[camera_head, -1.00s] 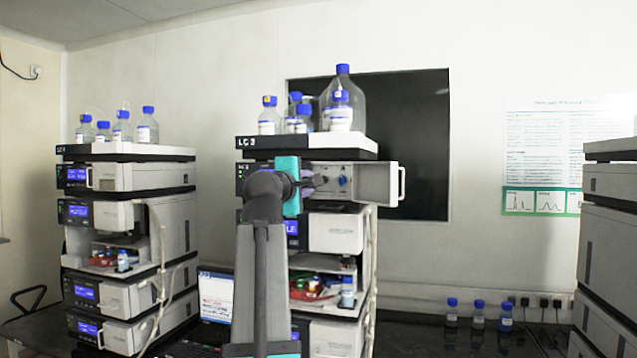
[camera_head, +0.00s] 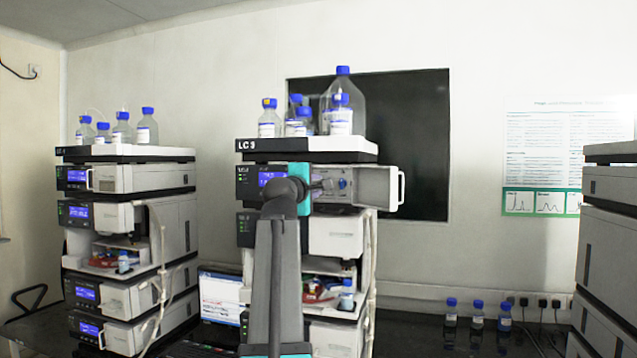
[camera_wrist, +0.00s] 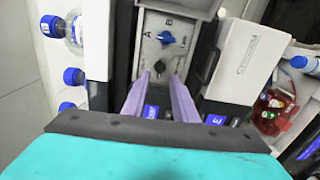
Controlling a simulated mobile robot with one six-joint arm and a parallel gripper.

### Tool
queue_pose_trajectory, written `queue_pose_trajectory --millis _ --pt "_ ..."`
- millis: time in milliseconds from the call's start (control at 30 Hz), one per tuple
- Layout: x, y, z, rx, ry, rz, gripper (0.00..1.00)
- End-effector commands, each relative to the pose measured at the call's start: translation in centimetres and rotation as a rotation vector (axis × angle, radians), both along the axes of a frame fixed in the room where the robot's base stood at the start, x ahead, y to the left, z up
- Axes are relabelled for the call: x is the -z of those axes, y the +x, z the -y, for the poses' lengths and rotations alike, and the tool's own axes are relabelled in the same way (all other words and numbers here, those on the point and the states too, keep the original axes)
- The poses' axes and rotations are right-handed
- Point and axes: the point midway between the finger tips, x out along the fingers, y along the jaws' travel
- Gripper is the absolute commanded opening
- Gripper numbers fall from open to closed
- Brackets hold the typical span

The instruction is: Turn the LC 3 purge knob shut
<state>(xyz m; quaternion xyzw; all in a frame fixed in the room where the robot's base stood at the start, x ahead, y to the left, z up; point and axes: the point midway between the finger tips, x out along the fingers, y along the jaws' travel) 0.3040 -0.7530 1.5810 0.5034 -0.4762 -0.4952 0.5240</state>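The LC 3 stack (camera_head: 300,157) stands in the middle of the head view, with the door (camera_head: 375,187) of its upper module swung open to the right. Behind the door's place is a grey panel with a blue pointer knob (camera_wrist: 166,39) and a smaller dark knob (camera_wrist: 160,66). The blue knob also shows in the head view (camera_head: 343,184). I cannot read which knob is marked purge. My gripper (camera_wrist: 161,75) is open, with its two purple fingers apart and pointing at the panel. The dark knob lies between and just beyond the fingertips; contact cannot be told.
Blue-capped bottles (camera_head: 340,110) stand on top of the stack. The LC 4 stack (camera_head: 125,152) is at left and another stack (camera_head: 610,240) at the right edge. A laptop (camera_head: 220,297) sits low beside my arm. The open door bounds the panel's right side.

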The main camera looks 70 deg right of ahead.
Motion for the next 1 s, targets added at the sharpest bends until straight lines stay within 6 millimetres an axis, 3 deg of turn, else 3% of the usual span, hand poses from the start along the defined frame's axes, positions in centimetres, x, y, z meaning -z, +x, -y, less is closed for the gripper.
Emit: queue_pose_trajectory --millis 200,400,867,1000 --pt "-0.2 0.2 3.3 0.001 0.002 0.000 0.26" --pt "-0.2 0.3 5.2 0.000 0.001 0.001 0.26" --pt "0.0 0.4 5.9 0.000 0.001 0.001 0.26" --pt "0.0 0.4 5.9 -0.001 0.001 0.001 0.02"
